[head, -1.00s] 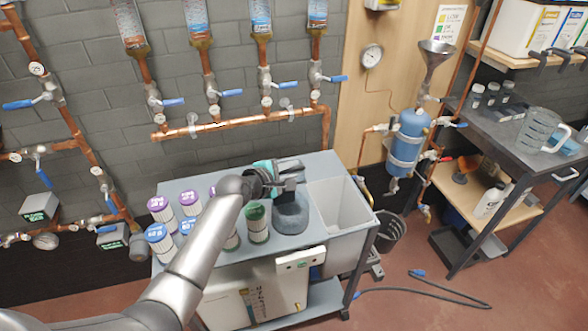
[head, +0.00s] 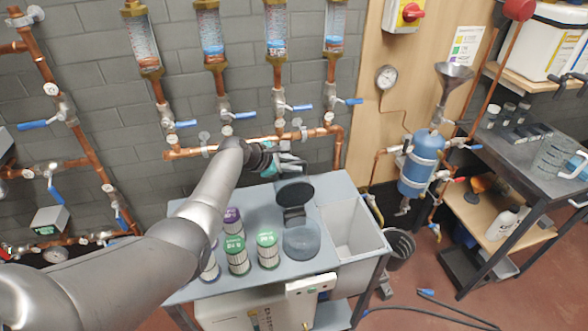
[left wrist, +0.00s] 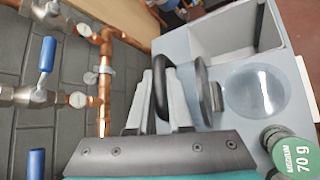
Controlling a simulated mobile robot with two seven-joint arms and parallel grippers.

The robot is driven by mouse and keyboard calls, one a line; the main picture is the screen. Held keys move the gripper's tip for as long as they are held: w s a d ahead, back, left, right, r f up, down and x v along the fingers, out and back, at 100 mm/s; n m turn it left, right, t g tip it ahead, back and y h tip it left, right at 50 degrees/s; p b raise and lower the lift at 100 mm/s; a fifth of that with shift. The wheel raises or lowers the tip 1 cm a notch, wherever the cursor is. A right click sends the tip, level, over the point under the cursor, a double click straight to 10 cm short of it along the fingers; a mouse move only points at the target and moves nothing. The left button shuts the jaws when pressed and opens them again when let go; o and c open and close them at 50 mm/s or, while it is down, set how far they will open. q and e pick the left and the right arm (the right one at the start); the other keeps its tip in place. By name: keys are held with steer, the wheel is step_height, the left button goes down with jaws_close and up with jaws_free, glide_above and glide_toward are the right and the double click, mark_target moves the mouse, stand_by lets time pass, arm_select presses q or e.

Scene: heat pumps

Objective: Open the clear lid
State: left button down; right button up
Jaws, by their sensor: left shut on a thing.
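A round grey see-through container (head: 301,240) stands on the bench beside the sink. Its round dark-looking lid (head: 295,192) is tilted up at the back, away from the container's mouth. My left gripper (head: 288,162) is behind and above the raised lid. In the left wrist view its pale fingers (left wrist: 165,95) are shut on the lid's black looped handle (left wrist: 161,70). The lid shows there nearly edge-on, and the round container (left wrist: 258,91) is uncovered beside it. My right gripper is in neither view.
Several filter canisters with green and purple tops (head: 237,254) stand left of the container. A sink basin (head: 352,232) is on its right. Copper pipes with blue-handled valves (head: 239,115) run along the wall close behind my left gripper.

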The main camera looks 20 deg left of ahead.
arm_select(q)
steer(key=shift+w+f, duration=0.1)
steer(key=shift+w, duration=0.1)
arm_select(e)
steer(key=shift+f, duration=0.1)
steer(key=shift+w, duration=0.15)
arm_select(q)
steer(key=c, duration=0.8)
jaws_free()
steer(key=shift+c, duration=0.2)
steer(key=shift+w+d, duration=0.1)
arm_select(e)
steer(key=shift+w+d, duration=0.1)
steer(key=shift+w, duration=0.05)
